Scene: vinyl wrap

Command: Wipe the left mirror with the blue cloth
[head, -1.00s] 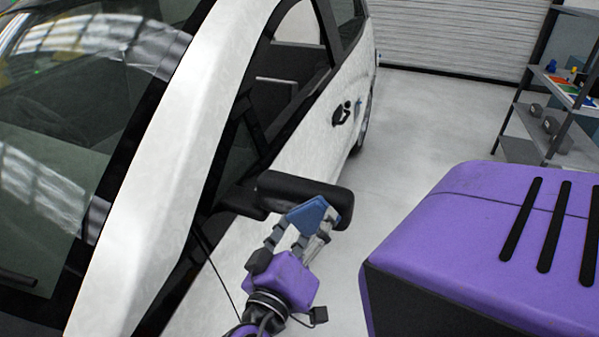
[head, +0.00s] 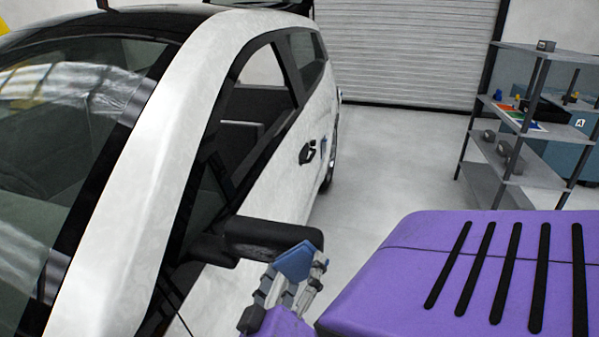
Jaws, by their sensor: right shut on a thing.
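The left mirror (head: 255,229) is a black side mirror on the white car, left of centre in the head view. Its glass face is not clearly seen. My right gripper (head: 293,273) is shut on the folded blue cloth (head: 294,259). The cloth overlaps the lower right part of the mirror housing in the picture. I cannot tell whether it touches the mirror. My left gripper is not in view.
The white car (head: 165,150) fills the left side, with its door handle (head: 307,152) behind the mirror. A grey shelf (head: 510,177) with small items stands at the right. A roller shutter (head: 410,45) closes the back. The grey floor (head: 385,150) between car and shelf is clear.

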